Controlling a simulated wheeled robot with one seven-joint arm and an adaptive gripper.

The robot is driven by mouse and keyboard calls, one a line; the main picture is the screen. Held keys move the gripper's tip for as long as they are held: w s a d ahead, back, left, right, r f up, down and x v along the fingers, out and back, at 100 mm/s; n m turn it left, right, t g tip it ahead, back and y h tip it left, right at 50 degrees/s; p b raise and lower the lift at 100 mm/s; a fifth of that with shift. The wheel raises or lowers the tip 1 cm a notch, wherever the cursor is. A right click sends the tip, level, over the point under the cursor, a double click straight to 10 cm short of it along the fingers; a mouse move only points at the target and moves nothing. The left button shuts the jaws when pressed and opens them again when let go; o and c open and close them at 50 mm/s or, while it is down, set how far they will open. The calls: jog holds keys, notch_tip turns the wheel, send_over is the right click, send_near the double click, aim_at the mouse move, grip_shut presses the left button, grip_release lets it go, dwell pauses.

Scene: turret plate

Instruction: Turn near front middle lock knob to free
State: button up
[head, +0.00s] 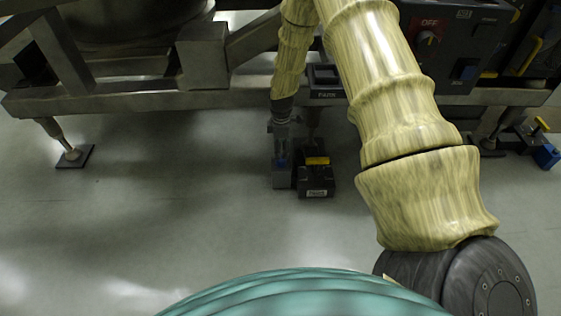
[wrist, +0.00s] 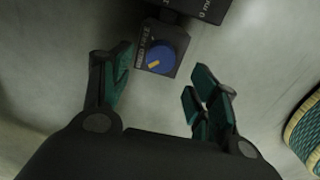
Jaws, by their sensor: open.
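In the wrist view a round blue knob (wrist: 161,56) sits on a small dark box, with a yellow pointer mark toward its lower left. Small white lettering runs along the box's left edge, too small to read surely. My gripper (wrist: 158,82) is open, its dark green fingers to the left and right of the knob, apart from it and holding nothing.
A black box with a yellow part (head: 316,181) stands right beside the knob box. A steel frame beam (head: 150,96) runs behind, above a foot pad (head: 75,157). A dark control panel (head: 455,45) is at upper right. The grey floor at left is clear.

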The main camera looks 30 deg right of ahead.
aim_at(281, 161)
notch_tip(281, 161, down, 7)
jog(key=b, duration=0.2)
jog(key=shift+r+b, duration=0.1)
jog(key=shift+b, duration=0.3)
jog(key=c, duration=1)
